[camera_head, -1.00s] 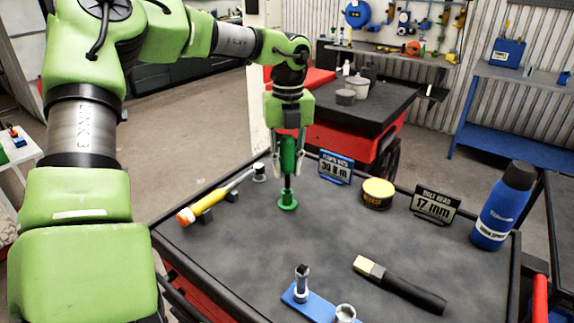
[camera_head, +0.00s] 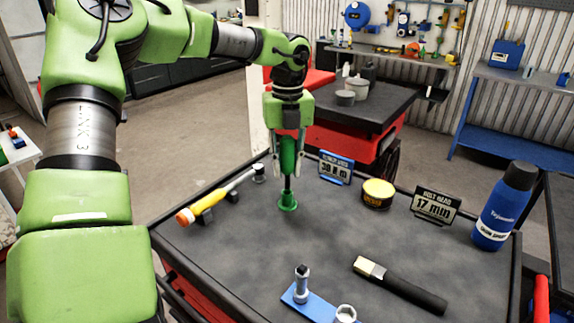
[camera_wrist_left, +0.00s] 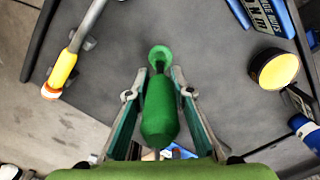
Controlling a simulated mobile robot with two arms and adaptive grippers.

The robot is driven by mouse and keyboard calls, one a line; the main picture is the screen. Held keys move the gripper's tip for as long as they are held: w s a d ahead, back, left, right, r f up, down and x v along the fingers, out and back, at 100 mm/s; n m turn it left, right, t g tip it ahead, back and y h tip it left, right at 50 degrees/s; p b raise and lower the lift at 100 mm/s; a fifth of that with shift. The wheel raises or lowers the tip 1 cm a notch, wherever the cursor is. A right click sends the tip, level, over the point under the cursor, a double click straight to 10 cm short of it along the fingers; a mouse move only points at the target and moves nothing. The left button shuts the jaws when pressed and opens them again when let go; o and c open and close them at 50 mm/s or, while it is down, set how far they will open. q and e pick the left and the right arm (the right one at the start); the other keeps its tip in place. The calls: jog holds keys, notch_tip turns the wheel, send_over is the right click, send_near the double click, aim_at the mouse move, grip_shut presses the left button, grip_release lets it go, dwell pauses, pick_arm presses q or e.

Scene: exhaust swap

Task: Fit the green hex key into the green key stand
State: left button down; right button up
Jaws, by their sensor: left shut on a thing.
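My left gripper (camera_head: 288,168) is shut on the handle of the green hex key (camera_head: 288,153) and holds it upright over the table. In the wrist view the thick green handle (camera_wrist_left: 160,110) lies between the two fingers of the left gripper (camera_wrist_left: 158,94). The dark shaft of the key runs down to the green key stand (camera_head: 288,202), a small round-based piece on the table. The stand also shows past the handle in the wrist view (camera_wrist_left: 159,55). The shaft's tip meets the stand's top; how deep it sits is hidden. My right gripper is out of view.
A yellow-handled tool (camera_head: 205,212) lies on black rests to the left. A yellow-topped tin (camera_head: 377,193), signs (camera_head: 435,205) and a blue bottle (camera_head: 503,207) stand to the right. A black-handled tool (camera_head: 405,287) and a blue socket holder (camera_head: 300,296) are in front. The table between is clear.

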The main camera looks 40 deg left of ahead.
aim_at(287, 136)
pick_arm(q)
jog(key=shift+f+b, duration=1.85)
jog(key=shift+f, duration=0.4)
jog(key=c, duration=1.7)
grip_release()
jog(key=shift+r, duration=0.1)
notch_tip(287, 136, up, 12)
jog(key=shift+d+f, duration=0.1)
